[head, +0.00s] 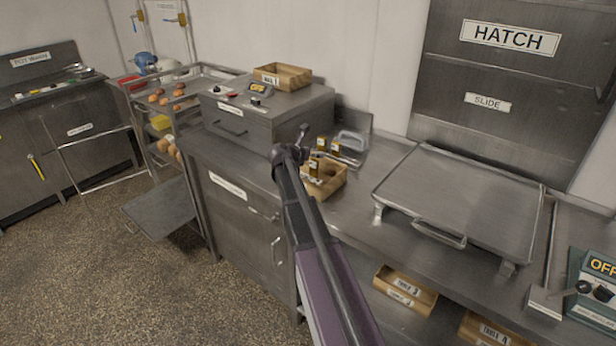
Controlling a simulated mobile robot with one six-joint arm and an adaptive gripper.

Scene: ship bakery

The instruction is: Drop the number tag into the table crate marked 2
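My arm reaches up over the counter, and my gripper (303,142) is at its far end, small and dark. Whether it is open or shut, or holds anything, cannot be made out. Just to its right and beyond the arm, a wooden crate (330,188) stands on the counter with small yellow-and-dark items (321,145) in or above it. My arm hides part of this crate, and no number on it is readable. I cannot pick out the number tag for sure. No crate in view shows a readable 2.
A crate marked 1 (283,75) sits on the steel box (270,112). Crates marked 3 (405,289) and apparently 4 (492,331) are on the lower shelf. A lidded steel griddle (465,195) fills the counter's right. A rack (180,90) holds eggs at left.

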